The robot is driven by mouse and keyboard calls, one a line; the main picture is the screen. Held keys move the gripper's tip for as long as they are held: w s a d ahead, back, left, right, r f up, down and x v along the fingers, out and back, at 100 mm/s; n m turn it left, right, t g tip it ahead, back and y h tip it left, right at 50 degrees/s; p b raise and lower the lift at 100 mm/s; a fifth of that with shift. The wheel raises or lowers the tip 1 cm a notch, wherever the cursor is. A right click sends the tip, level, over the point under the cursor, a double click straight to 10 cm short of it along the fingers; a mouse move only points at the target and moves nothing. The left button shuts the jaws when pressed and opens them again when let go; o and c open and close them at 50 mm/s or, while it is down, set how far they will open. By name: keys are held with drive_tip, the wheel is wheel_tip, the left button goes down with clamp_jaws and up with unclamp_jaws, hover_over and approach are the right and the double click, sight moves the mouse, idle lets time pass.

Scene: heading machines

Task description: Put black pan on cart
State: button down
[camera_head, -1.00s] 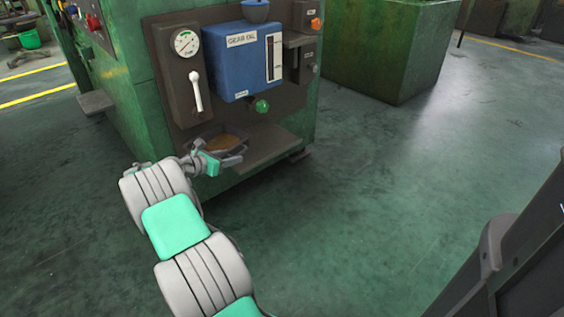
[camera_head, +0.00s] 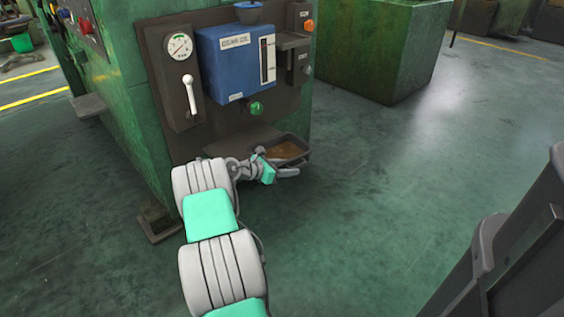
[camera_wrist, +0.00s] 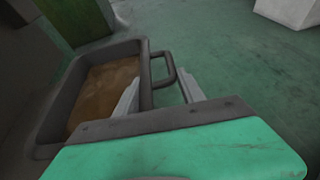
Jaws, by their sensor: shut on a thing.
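The black pan (camera_head: 305,155) is a dark rectangular pan with brown contents. It is at the right end of the machine's lower ledge in the head view; I cannot tell whether it still touches the ledge. The wrist view shows the pan (camera_wrist: 74,92) on the left, with its looped handle (camera_wrist: 172,70) at the fingers. No cart can be clearly identified.
The green machine (camera_head: 135,125) carries a blue gear oil tank (camera_head: 235,65) and a white lever (camera_head: 190,92) above the ledge. A dark frame (camera_head: 500,255) stands at lower right, possibly the cart's. Open green floor (camera_head: 380,190) lies between them.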

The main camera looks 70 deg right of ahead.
drive_tip(key=s+a+r+p, duration=0.2)
drive_tip(key=s+a+p, duration=0.4)
drive_tip(key=s, duration=0.4)
drive_tip(key=s+a+r+p, duration=0.3)
drive_tip(key=s+a+p, duration=0.2)
drive_tip(key=s, duration=0.6)
drive_tip(key=shift+a+p, duration=0.4)
drive_tip(key=shift+a, duration=0.6)
drive_tip(key=shift+s, duration=0.1)
